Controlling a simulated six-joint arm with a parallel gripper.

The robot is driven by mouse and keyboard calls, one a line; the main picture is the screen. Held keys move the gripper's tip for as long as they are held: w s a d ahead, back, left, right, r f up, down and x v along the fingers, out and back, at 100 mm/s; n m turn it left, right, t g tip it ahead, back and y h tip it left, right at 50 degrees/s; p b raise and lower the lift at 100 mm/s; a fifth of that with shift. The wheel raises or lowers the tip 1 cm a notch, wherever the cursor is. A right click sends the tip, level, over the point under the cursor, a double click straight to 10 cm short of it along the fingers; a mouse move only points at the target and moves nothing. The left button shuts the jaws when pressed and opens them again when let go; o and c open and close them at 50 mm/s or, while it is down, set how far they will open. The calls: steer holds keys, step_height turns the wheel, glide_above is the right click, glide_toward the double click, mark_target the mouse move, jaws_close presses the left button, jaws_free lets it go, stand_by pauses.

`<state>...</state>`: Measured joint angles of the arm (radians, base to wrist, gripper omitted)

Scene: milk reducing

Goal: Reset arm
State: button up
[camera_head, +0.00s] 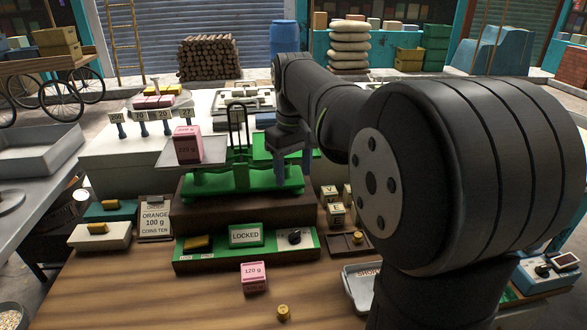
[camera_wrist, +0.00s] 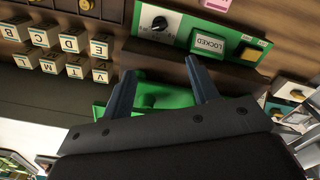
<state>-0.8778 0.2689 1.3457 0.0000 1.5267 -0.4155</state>
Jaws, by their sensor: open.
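My gripper (camera_wrist: 160,85) shows in the wrist view with its two fingers spread apart and nothing between them. In the head view my gripper (camera_head: 291,172) points down over the right side of the green balance scale (camera_head: 215,182), partly hiding that side. I cannot tell whether it touches the scale. A pink 820 g box (camera_head: 189,145) stands on the scale's left pan (camera_head: 212,150). A pink 120 g box (camera_head: 254,277) stands on the wooden table in front. The green panel (camera_head: 280,250) carries a sign reading LOCKED (camera_head: 246,235), which also shows in the wrist view (camera_wrist: 208,42).
Lettered blocks (camera_head: 337,213) stand right of the scale; several more show in the wrist view (camera_wrist: 75,43). A small brass weight (camera_head: 283,312) is at the table's front. The front left tabletop (camera_head: 130,290) is clear.

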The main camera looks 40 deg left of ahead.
stand_by(0.5)
step_height(320, 180, down, 18)
steer(key=shift+r, duration=0.25)
stand_by(0.3)
steer(key=shift+o, duration=0.3)
steer(key=o, duration=0.9)
steer(key=shift+o, duration=0.2)
steer(key=s+a+r+m+y, duration=0.1)
steer(key=s+a+r+m, duration=0.2)
steer(key=s+a+r, duration=0.45)
steer(key=s+a+r+m+y, duration=0.25)
steer(key=s+a+r, duration=0.25)
steer(key=s+r, duration=0.5)
steer(key=x, duration=0.9)
steer(key=shift+d+f+h, duration=0.2)
steer(key=shift+f+h, duration=0.15)
steer(key=shift+f, duration=0.1)
